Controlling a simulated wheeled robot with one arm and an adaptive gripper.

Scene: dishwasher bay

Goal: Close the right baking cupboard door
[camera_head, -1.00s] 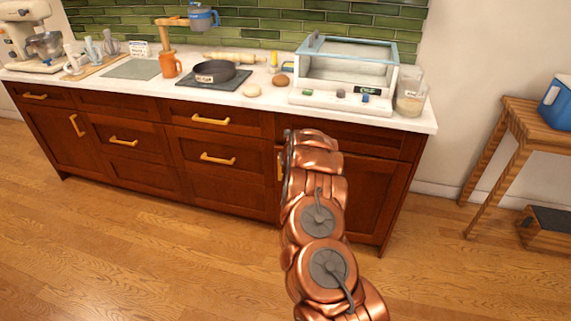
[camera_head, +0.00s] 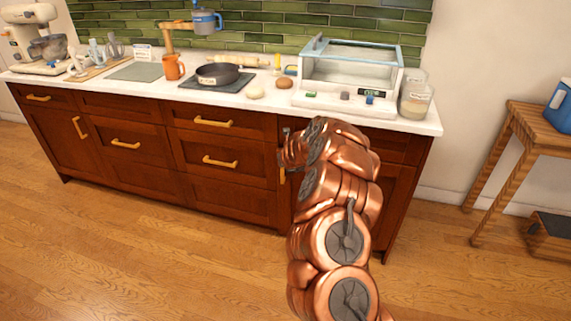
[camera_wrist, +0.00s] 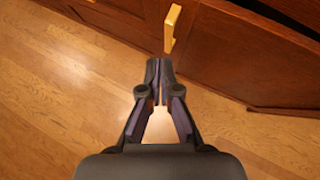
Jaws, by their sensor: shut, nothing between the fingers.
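The right cupboard door (camera_head: 398,190) is dark red-brown wood at the right end of the counter, mostly hidden behind my copper arm in the head view. Its yellow handle (camera_head: 283,182) shows just left of my arm. In the wrist view the handle (camera_wrist: 172,27) stands on the wooden front (camera_wrist: 222,55), just beyond my fingertips. My gripper (camera_wrist: 159,70) is shut and empty, with its tips apart from the handle in the picture. Whether the door stands slightly ajar I cannot tell. In the head view my gripper is mostly hidden by the arm.
The white counter (camera_head: 290,105) holds a pan (camera_head: 217,75), an orange mug (camera_head: 174,68), a glass-topped appliance (camera_head: 350,70) and a jar (camera_head: 416,100). A wooden side table (camera_head: 520,140) stands at the right. The floor (camera_head: 150,255) in front is clear.

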